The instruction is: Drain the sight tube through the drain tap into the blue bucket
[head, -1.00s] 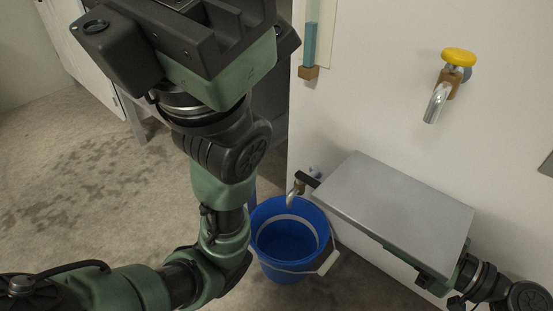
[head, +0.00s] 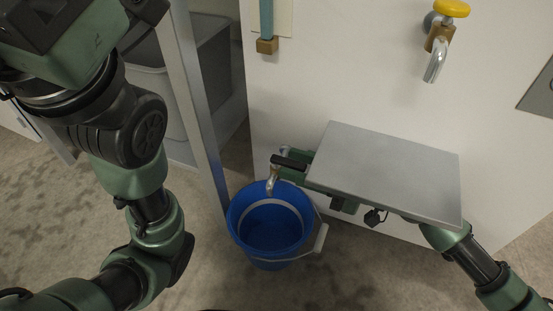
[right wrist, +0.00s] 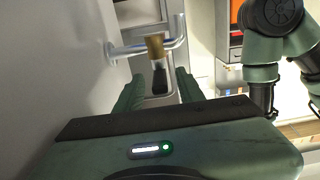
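The drain tap (head: 272,182) has a chrome spout that points down over the blue bucket (head: 240,232). Its black handle (head: 288,162) points right; no stream shows at the spout. The sight tube (head: 266,20) on the wall holds teal liquid, its top cut off. My right gripper (head: 298,170) reaches the tap from the right. In the right wrist view its green fingers (right wrist: 160,92) are open, with the black handle (right wrist: 160,82) between them and gaps beside it. My left gripper is largely cut off at the head view's top left; its fingers cannot be made out.
A grey metal shelf (head: 385,170) covers part of my right arm. A yellow-handled tap (head: 437,40) is higher on the white wall. A grey bin (head: 205,75) and a metal upright (head: 196,100) stand left of the wall. The bucket's interior looks empty of visible liquid.

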